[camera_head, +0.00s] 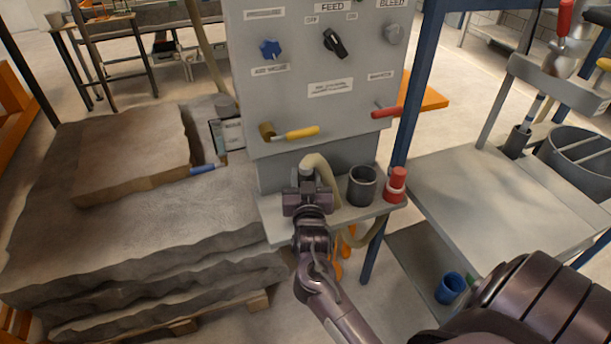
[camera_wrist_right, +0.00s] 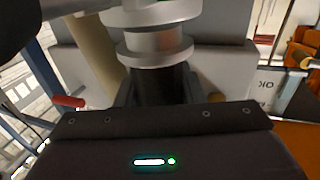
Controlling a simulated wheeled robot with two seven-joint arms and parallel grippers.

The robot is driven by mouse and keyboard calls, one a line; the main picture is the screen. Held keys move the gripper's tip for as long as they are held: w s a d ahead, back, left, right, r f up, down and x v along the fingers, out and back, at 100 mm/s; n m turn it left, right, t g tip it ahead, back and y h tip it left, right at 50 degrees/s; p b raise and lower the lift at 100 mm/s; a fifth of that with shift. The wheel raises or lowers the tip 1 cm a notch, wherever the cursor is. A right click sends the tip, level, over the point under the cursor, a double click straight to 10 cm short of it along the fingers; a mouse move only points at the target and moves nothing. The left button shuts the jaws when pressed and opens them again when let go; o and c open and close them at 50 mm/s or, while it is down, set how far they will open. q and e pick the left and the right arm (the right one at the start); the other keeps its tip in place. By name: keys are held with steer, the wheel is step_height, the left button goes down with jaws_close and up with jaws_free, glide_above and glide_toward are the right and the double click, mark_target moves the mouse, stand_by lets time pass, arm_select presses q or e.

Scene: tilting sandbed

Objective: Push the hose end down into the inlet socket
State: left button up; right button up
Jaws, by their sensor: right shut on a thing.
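My right gripper (camera_head: 307,183) is over the left part of the small grey shelf at the panel's foot, shut on the hose end. The beige hose (camera_head: 325,167) arches up from the gripper and over to the right, then hangs below the shelf. In the right wrist view a silver ringed fitting (camera_wrist_right: 155,45) stands upright above a dark part between the jaws. A dark grey open cup (camera_head: 362,186), which may be the inlet socket, stands just right of the gripper. What lies directly under the hose end is hidden by my gripper. My left gripper is not in view.
The grey panel (camera_head: 292,100) rises behind, with a yellow-handled lever (camera_head: 302,132) and a red-handled one (camera_head: 386,112). A sandbed block (camera_head: 150,225) lies left, a bare grey table (camera_head: 490,200) right.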

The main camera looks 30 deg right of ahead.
steer(key=shift+f+b, duration=0.35)
steer(key=shift+f, duration=0.3)
steer(key=o, duration=1.3)
steer(key=shift+f, duration=0.1)
steer(key=b+v, duration=0.1)
steer(key=v, duration=0.7)
steer(key=shift+w, duration=0.1)
